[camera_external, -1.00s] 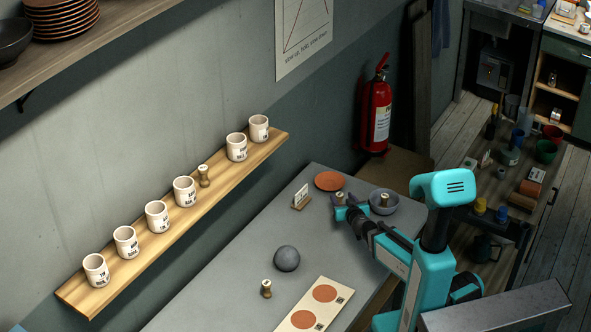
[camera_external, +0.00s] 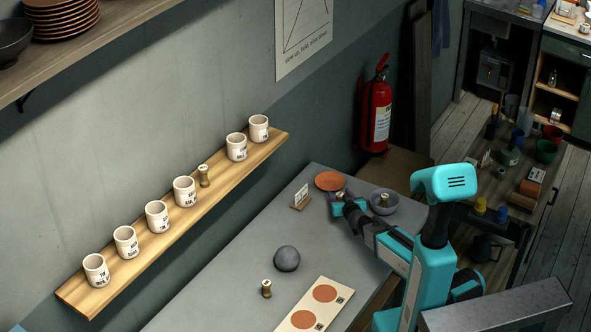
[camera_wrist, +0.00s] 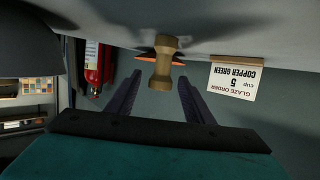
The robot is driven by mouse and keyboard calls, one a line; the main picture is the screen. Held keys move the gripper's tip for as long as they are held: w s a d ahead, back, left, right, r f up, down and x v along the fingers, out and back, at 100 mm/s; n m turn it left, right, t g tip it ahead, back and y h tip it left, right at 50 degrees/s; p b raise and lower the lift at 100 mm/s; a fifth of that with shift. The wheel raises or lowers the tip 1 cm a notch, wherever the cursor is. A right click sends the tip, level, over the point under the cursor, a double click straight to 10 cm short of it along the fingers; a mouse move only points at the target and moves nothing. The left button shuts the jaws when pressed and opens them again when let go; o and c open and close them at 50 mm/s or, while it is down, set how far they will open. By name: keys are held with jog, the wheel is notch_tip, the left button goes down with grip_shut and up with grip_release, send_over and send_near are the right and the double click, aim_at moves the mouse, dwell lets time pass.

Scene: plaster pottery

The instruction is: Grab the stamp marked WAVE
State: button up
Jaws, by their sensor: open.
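Several small wooden stamps are in view, and I cannot read a WAVE mark on any of them. One stamp (camera_external: 340,195) stands at my gripper (camera_external: 337,206) near the far end of the table. In the wrist view this stamp (camera_wrist: 163,64) appears upside down, centred between my two open fingers, with no visible grip on it. Other stamps stand on the wooden shelf among the cups (camera_external: 204,176), on the table near the front (camera_external: 267,289), and in the grey bowl (camera_external: 383,199).
The grey bowl (camera_external: 397,208) stands close right of my gripper. A terracotta disc (camera_external: 330,181) lies behind it. A glaze card (camera_external: 301,196) stands to the left; it reads COPPER GREEN in the wrist view (camera_wrist: 233,82).

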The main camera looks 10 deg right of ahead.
aim_at(340, 194)
jog(key=c, duration=1.1)
jog(key=shift+r, duration=0.15)
jog(key=shift+r+p, duration=1.1)
jog(key=shift+r, duration=3.8)
